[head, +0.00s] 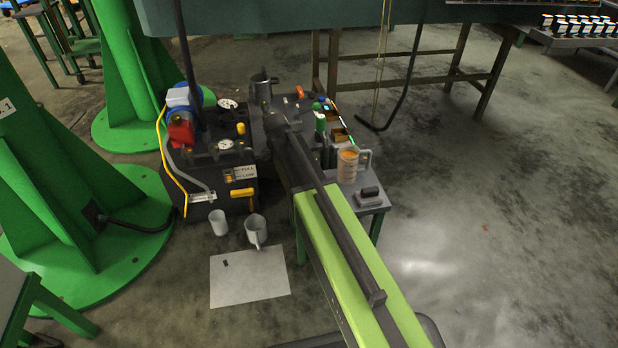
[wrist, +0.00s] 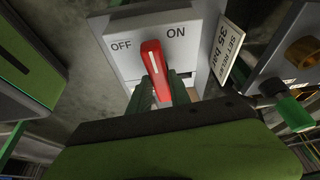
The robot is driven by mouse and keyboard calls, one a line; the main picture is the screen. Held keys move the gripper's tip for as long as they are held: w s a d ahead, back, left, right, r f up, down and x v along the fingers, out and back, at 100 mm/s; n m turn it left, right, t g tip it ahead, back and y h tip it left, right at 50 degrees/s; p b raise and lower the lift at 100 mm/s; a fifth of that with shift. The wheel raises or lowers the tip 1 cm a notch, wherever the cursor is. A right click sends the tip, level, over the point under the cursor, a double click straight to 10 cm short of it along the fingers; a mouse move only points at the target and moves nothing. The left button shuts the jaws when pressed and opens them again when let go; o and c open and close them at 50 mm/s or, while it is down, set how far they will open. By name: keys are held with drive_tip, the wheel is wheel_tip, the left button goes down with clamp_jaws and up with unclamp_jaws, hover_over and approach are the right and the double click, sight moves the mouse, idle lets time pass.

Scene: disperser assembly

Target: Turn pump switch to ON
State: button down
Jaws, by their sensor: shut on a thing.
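The pump switch is a red lever (wrist: 155,62) on a light grey plate (wrist: 205,15), seen in the wrist view. The plate reads OFF on the left and ON on the right. The lever's upper end lies between the two words, and the lever leans a little to the left in the picture. My gripper (wrist: 163,92) is shut on the lever, with one dark green finger on each side of its lower part. In the head view my arm reaches to the dark pump unit (head: 245,160), and the arm hides the switch and the fingertips.
A label reading 35 bar (wrist: 226,50) and a green-tipped fitting (wrist: 292,112) are right of the switch. A small table (head: 371,203) with an orange-filled jug (head: 347,166) stands right of my arm. Two cups (head: 218,222) (head: 256,230) stand on the floor. Floor at right is clear.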

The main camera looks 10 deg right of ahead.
drive_tip(key=shift+a+m, duration=0.1)
drive_tip(key=shift+m, duration=0.5)
drive_tip(key=c, duration=1.2)
unclamp_jaws()
drive_tip(key=p+v, duration=1.6)
drive_tip(key=v, duration=0.1)
drive_tip(key=shift+w+r, duration=0.2)
drive_tip(key=shift+w, duration=0.15)
